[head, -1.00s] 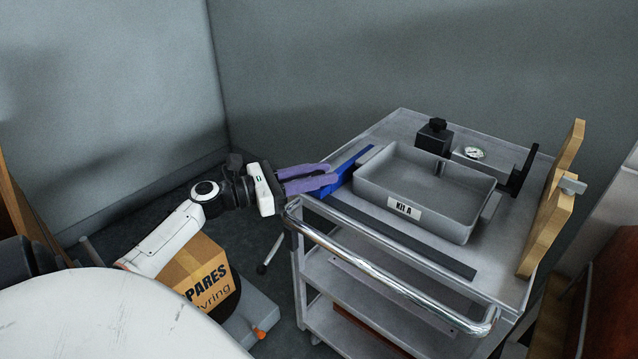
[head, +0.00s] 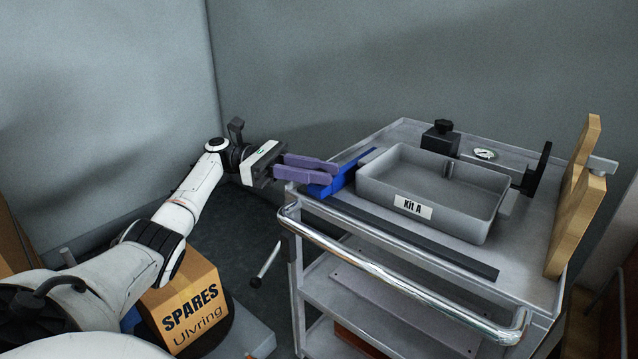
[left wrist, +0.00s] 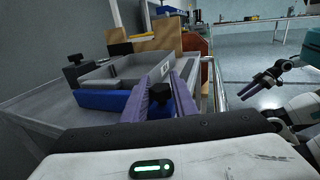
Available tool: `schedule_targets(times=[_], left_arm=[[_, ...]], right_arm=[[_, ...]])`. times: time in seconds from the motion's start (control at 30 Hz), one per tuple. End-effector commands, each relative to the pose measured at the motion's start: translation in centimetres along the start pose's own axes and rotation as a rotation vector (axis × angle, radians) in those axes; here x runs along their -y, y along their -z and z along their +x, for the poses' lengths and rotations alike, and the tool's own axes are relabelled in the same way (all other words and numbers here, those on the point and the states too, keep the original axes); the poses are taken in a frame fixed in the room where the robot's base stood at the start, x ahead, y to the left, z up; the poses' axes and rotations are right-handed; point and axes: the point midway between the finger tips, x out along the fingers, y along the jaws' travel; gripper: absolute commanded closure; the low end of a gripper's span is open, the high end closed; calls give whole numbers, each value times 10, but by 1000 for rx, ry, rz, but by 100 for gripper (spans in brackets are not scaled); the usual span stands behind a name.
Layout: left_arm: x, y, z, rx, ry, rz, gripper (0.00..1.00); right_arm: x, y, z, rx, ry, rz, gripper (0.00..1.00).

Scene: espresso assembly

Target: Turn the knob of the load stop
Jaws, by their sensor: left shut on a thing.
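The blue load stop (head: 348,172) sits at the left edge of the cart top, beside the grey tray. In the left wrist view its blue body (left wrist: 102,100) lies left of the fingers, and its black knob (left wrist: 160,88) stands between them. My left gripper (head: 333,173) has purple fingers, shut on the knob; in the head view they hide the knob. My right gripper (left wrist: 258,86) shows only at the right of the left wrist view, away from the cart; its finger gap is unclear.
The grey Kit A tray (head: 433,228) fills the middle of the cart top. Wooden pieces (head: 577,215) stand at the right. A chrome handle (head: 400,275) runs along the front. A SPARES box (head: 190,305) is below my left arm.

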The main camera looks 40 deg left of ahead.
Motion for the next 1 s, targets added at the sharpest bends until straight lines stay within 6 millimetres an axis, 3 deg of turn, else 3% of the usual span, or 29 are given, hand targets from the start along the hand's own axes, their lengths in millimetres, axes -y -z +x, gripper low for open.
schedule_targets(times=[0.87, 0.9, 1.0], left_arm=[[1, 0, 1, 1, 98, 0, 97], [1, 0, 1, 1, 98, 0, 71], [1, 0, 1, 0, 98, 0, 56]], right_arm=[[5, 1, 6, -23, 13, 27, 59], [5, 2, 6, -25, 13, 26, 59], [5, 4, 7, -28, 13, 24, 59]])
